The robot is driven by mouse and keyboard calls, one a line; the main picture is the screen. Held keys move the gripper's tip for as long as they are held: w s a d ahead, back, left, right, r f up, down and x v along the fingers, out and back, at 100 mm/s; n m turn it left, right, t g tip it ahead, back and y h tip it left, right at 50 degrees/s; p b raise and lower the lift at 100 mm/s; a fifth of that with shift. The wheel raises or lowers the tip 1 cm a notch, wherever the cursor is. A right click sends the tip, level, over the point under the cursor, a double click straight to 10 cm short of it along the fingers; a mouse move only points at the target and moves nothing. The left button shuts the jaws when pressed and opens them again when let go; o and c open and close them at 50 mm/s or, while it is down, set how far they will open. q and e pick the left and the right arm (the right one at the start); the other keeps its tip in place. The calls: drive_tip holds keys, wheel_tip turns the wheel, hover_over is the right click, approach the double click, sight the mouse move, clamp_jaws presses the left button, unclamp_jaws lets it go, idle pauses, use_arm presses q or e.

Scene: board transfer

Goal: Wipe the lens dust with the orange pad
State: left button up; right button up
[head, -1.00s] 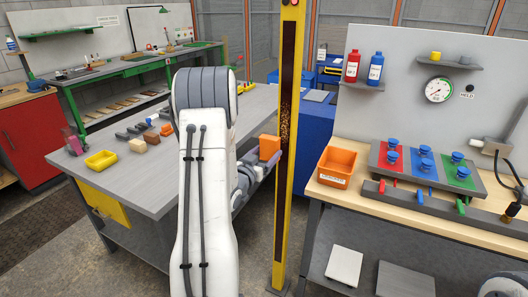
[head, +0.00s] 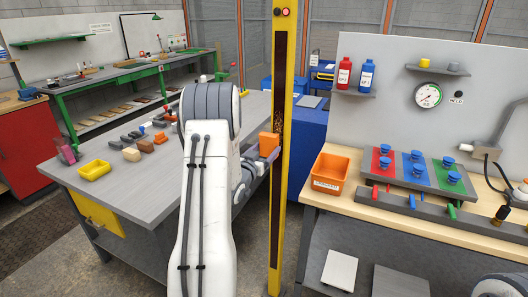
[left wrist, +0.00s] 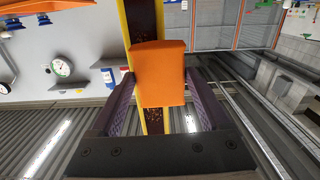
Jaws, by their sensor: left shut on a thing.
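The orange pad (head: 268,145) is held by my left gripper (head: 262,160), beside the yellow post (head: 274,270). In the left wrist view, the pad (left wrist: 158,75) sits between the two fingers (left wrist: 160,112). The post carries a long dark lens strip (head: 279,70). Speckled brown dust (head: 279,120) shows on the strip near the pad's height. The strip (left wrist: 152,122) with specks also shows behind the pad in the left wrist view. I cannot tell whether the pad touches the strip. My right gripper is out of view.
A grey workbench (head: 130,185) with a yellow tray (head: 94,170) and several small blocks is at left. A wooden-topped bench (head: 420,225) at right holds an orange bin (head: 328,176) and coloured knobs. A blue cabinet (head: 308,135) stands behind the post.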

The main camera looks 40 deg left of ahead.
use_arm(q)
drive_tip(key=shift+x, duration=0.9)
idle(0.5)
